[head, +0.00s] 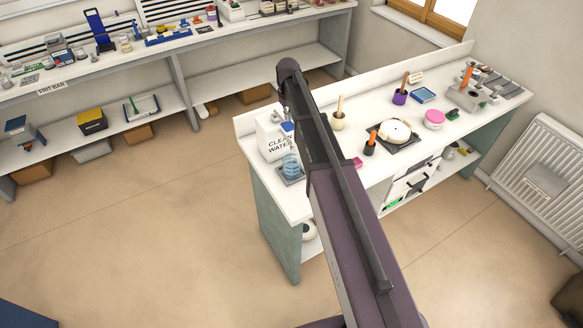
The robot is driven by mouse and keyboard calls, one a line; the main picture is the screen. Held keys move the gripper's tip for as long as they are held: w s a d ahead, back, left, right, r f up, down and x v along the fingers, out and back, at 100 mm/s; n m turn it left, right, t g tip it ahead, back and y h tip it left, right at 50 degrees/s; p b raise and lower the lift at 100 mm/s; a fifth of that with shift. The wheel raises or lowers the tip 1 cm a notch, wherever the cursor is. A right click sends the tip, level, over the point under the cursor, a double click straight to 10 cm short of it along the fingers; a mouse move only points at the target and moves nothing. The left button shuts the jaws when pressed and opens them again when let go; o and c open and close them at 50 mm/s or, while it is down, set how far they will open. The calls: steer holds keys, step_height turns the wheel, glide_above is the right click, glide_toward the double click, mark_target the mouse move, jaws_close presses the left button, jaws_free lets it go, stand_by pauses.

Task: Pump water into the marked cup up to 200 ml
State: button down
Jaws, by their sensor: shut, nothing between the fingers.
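A white container marked CLEAN WATER (269,137) stands at the left end of the white counter. A blue pump head (287,127) shows at its right side, close to my arm. A clear, bluish cup (291,165) stands upright in front of the container on a small grey tray (292,180). Its markings and water level are too small to read. My gripper (285,112) is shut and empty, partly hidden by my arm, above the pump head. I cannot tell whether it touches the pump.
Right of my arm the counter (345,174) holds a cream pot with a tool (338,121), a round white item on a dark board (396,132) and a pink-lidded tub (434,119). A cluttered bench (200,40) runs along the back wall.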

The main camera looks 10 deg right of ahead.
mark_target(288, 125)
steer(key=shift+f, duration=0.15)
stand_by(0.4)
steer(key=shift+f+b, duration=2.35)
steer(key=shift+b, duration=0.1)
steer(key=shift+r+p, duration=4.35)
steer(key=shift+r+p, duration=1.45)
steer(key=shift+r, duration=0.05)
steer(key=shift+f, duration=0.3)
step_height(288, 125, down, 6)
steer(key=b, duration=0.6)
steer(key=shift+b, duration=0.35)
steer(key=shift+f, duration=0.2)
